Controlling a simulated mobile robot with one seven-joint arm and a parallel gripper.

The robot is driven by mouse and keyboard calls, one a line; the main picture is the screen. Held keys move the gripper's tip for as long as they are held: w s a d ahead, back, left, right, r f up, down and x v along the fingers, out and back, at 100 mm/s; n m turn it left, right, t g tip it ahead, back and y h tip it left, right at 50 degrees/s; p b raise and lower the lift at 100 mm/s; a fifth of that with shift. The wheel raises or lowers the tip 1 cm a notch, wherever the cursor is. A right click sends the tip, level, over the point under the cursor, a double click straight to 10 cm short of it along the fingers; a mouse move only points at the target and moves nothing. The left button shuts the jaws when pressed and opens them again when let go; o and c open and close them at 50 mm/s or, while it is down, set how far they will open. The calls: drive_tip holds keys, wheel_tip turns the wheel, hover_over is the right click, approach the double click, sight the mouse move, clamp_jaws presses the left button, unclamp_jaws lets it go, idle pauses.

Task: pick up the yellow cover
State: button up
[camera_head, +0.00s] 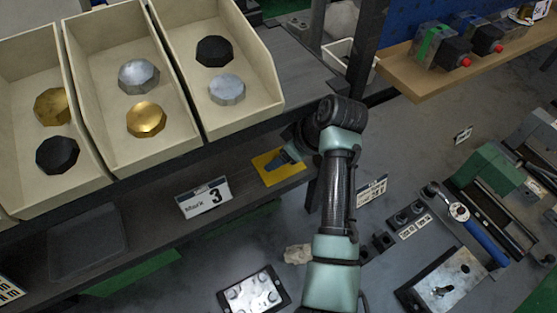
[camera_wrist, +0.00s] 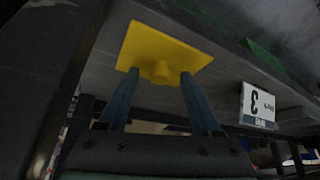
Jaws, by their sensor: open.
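The yellow cover (camera_head: 268,173) is a flat square plate on the dark lower shelf, below the bins, in the head view. In the wrist view the yellow cover (camera_wrist: 165,42) shows a short round knob (camera_wrist: 160,72) standing out from its face. My gripper (camera_head: 283,158) reaches in over the cover from the right. In the wrist view my gripper (camera_wrist: 157,76) is open, its two blue-grey fingertips on either side of the knob with gaps between. I cannot tell whether the fingertips touch the plate.
Sloped cream bins (camera_head: 238,118) with black, silver and gold knobs stand above the shelf. A "Mark 3" sign (camera_head: 204,198) is on the shelf's front edge, left of the cover. A dark upright post (camera_head: 366,50) rises behind my arm. A wooden shelf (camera_head: 480,68) is at the upper right.

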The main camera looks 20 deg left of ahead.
drive_tip(key=c, duration=1)
clamp_jaws()
drive_tip(key=shift+r+b, duration=0.15)
drive_tip(key=shift+b, duration=0.4)
